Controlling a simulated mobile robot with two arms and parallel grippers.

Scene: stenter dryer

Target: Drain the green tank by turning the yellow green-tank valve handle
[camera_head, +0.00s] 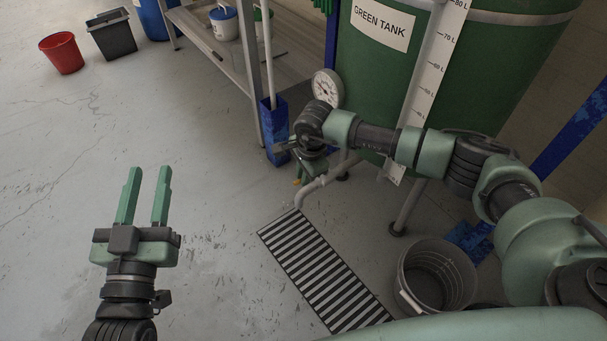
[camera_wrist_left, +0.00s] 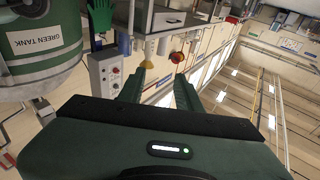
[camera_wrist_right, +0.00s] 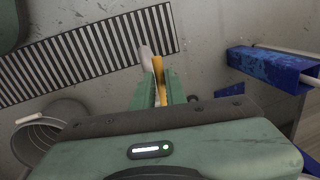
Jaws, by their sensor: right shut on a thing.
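The green tank (camera_head: 400,75) stands at the upper right of the head view, with a "GREEN TANK" label and a litre scale. A grey drain pipe (camera_head: 322,182) comes from under it and ends over the floor grate. The yellow valve handle (camera_wrist_right: 158,70) shows between the fingers in the right wrist view. My right gripper (camera_wrist_right: 158,88) is shut on this handle; in the head view the arm mostly hides it. My left gripper (camera_head: 145,195) is open and empty, above bare floor at the left, apart from everything.
A striped floor drain grate (camera_head: 325,270) lies below the pipe end. A grey bucket (camera_head: 437,275) stands right of the grate. A blue post holder (camera_head: 274,130) and a shelf (camera_head: 222,48) stand behind. A red bucket (camera_head: 62,53) and a dark bin (camera_head: 112,35) stand far left. The left floor is clear.

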